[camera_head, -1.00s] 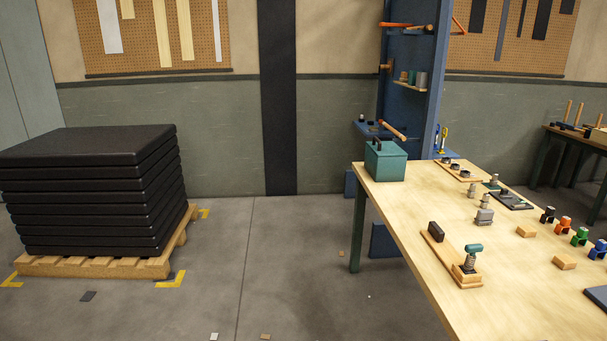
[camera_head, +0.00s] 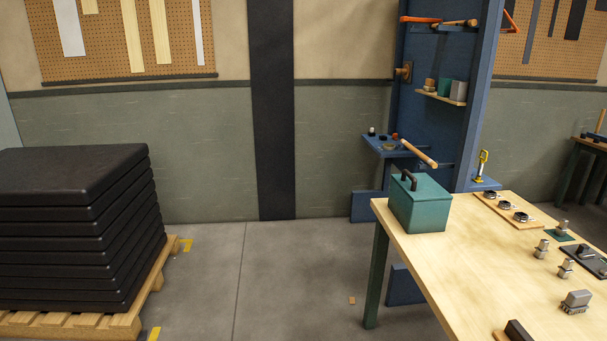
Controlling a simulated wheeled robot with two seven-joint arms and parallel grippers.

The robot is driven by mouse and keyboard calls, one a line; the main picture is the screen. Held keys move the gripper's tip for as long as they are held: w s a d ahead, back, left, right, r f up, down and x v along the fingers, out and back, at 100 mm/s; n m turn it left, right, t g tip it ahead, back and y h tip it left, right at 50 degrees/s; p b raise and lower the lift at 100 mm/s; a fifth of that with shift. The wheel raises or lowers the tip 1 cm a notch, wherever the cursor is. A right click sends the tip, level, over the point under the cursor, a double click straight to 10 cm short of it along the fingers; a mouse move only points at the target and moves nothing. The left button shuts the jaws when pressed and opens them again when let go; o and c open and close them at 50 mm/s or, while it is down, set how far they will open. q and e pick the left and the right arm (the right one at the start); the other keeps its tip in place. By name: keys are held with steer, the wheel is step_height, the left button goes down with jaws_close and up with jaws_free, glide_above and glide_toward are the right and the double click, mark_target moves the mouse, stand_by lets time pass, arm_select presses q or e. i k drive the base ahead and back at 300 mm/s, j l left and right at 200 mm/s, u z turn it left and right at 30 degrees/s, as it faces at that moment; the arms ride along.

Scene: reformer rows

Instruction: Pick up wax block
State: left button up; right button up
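I cannot tell for sure which thing is the wax block. Small items stand on the wooden shelf (camera_head: 440,98) of the blue rack: a tan piece (camera_head: 430,85), a green block (camera_head: 445,87) and a grey block (camera_head: 459,91). A lower blue shelf (camera_head: 385,149) holds several small pieces, too small to name. On the workbench, a grey block-like part (camera_head: 576,301) sits at the right, and a dark block (camera_head: 517,331) is cut off by the bottom edge. Neither of my grippers is in view.
The light wood workbench (camera_head: 440,265) fills the lower right, with a green lidded box (camera_head: 420,203) on its far left corner. A pallet (camera_head: 120,322) of black pads stands at the left. The grey floor between them is mostly clear.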

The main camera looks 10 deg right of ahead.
mark_target(430, 85)
steer(key=i, duration=6.7)
steer(key=i+z, duration=0.25)
steer(key=z, duration=0.15)
steer(key=i+j+z, duration=0.1)
steer(key=z, duration=0.3)
steer(key=i+j+z, duration=0.25)
steer(key=z, duration=0.15)
steer(key=i, duration=0.1)
